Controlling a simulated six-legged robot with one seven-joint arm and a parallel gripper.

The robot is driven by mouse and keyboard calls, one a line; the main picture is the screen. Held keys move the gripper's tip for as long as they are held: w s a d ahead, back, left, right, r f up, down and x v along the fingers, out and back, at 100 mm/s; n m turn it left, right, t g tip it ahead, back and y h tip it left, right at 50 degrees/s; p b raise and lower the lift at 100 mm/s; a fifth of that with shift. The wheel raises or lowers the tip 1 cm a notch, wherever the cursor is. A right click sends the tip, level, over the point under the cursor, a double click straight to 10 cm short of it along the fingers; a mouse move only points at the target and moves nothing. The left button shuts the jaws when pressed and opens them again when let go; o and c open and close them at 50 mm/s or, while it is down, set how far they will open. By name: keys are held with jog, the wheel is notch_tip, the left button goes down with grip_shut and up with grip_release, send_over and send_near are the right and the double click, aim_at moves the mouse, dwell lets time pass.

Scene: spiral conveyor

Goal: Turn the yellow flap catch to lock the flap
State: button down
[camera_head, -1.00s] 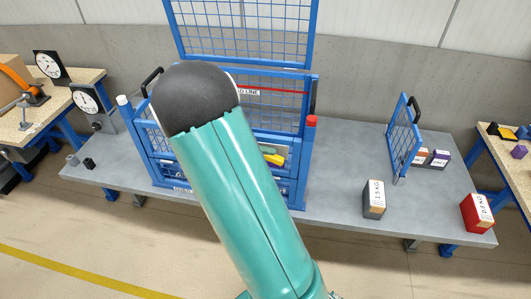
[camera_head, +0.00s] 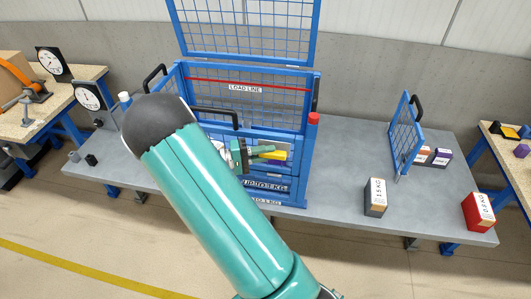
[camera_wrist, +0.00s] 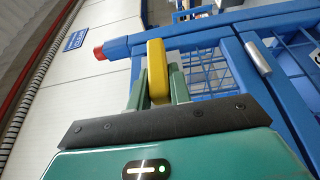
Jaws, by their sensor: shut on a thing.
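The yellow flap catch (camera_head: 281,155) is on the front right of the blue mesh cage (camera_head: 312,150). In the wrist view, the yellow catch (camera_wrist: 157,68) stands between the two green fingers of my gripper (camera_wrist: 157,92). My gripper (camera_head: 262,152) also shows in the head view, shut on the catch from the left. I cannot tell whether the catch's far end overlaps the flap.
The cage's mesh lid (camera_head: 245,30) stands raised at the back. A red-capped post (camera_head: 313,119) is right of the catch. A small mesh gate (camera_head: 404,136) and weight boxes (camera_head: 375,198) stand on the right of the grey table (camera_head: 340,180); the table between is clear.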

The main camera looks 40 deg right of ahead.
jog(key=c, duration=1.3)
grip_release()
jog(key=v, duration=1.3)
jog(key=shift+w+a, duration=0.2)
jog(key=shift+a, duration=0.1)
